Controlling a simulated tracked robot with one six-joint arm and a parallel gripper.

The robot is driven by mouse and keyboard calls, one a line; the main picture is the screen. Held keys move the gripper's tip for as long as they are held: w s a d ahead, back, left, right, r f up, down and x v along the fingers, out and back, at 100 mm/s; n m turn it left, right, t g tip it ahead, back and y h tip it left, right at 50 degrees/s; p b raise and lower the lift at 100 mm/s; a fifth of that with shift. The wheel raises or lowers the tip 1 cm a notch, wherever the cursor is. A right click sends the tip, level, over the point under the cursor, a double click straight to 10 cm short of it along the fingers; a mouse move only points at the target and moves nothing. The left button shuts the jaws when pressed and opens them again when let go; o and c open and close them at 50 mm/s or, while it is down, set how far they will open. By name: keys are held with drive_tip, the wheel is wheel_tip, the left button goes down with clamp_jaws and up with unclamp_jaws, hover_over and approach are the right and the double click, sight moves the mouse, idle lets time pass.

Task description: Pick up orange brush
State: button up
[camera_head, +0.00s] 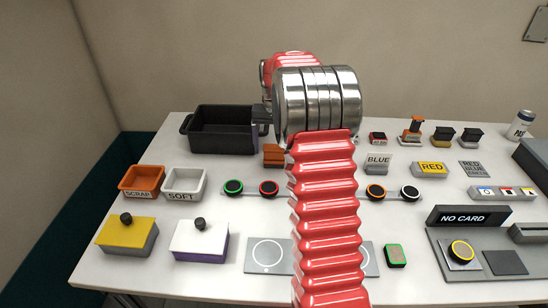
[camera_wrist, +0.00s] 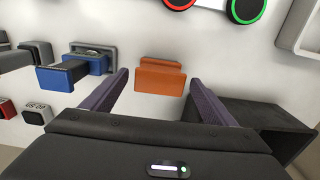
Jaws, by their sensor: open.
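An orange two-tiered block (camera_wrist: 161,77), which looks like the orange brush, lies on the white table, seen in the wrist view between and beyond my fingertips. In the head view it shows in part (camera_head: 272,155), left of my red arm, which hides some of it. My gripper (camera_wrist: 158,82) is open, with one purple finger on each side of the block in the picture. I see no contact between fingers and block. In the head view my gripper is mostly hidden behind my arm.
A black open bin (camera_head: 222,131) stands left of the block; its wall shows close to my right finger in the wrist view (camera_wrist: 255,120). Round buttons (camera_head: 251,188) sit nearer the front.

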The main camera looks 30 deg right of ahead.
sight(274, 157)
wheel_tip(274, 157, down, 5)
drive_tip(key=shift+s+r, duration=0.1)
drive_tip(key=shift+s, duration=0.05)
drive_tip(key=shift+c, duration=0.2)
idle(0.4)
drive_tip(key=c, duration=1.2)
